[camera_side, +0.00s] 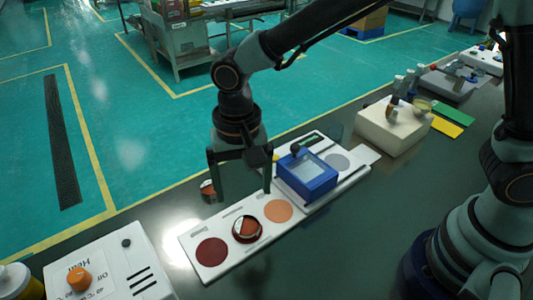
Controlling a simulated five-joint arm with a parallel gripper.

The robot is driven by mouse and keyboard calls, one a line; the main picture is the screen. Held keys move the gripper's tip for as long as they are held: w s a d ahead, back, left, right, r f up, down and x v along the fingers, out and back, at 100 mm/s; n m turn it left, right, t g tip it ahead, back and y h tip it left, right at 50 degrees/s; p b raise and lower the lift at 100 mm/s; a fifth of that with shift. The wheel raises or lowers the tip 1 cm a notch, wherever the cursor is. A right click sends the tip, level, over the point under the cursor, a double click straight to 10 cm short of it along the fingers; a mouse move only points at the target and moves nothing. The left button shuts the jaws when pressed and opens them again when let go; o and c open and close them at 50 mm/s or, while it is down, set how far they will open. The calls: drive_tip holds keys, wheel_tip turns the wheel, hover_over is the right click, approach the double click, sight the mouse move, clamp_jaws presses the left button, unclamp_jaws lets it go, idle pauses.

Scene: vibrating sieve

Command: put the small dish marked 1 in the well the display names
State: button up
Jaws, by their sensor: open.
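A white board (188,243) lies on the dark bench with round wells: a dark red one (211,252), an orange one (278,210) and a grey one (337,161). A small round dish (246,229) with reddish-brown and pale contents sits on the board between the dark red and orange wells. Another small dish (208,188) stands on the bench behind the board, partly hidden by my left finger. I cannot read a mark on either dish. My gripper (240,194) points down with its fingers apart and nothing between them. The display's text is not legible.
A blue box (307,177) with a pale window stands on the board's right part. A white heater box (108,270) with an orange knob is at the lower left. A cream block (393,128) and yellow and green cards lie to the right. The bench front is clear.

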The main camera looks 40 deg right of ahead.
drive_tip(key=d+r+n+t+y, duration=0.1)
drive_tip(key=d+r+n+t, duration=0.1)
drive_tip(key=d+r, duration=0.85)
drive_tip(key=s+d+r+n+t, duration=0.1)
drive_tip(key=s+d, duration=0.1)
drive_tip(key=d, duration=0.5)
drive_tip(key=s+d+r+n+t+h, duration=0.1)
drive_tip(key=s+d+t, duration=0.1)
drive_tip(key=d, duration=0.5)
drive_tip(key=shift+s+d+n+t, duration=0.2)
drive_tip(key=shift+d+n+t, duration=0.1)
drive_tip(key=shift+r, duration=0.1)
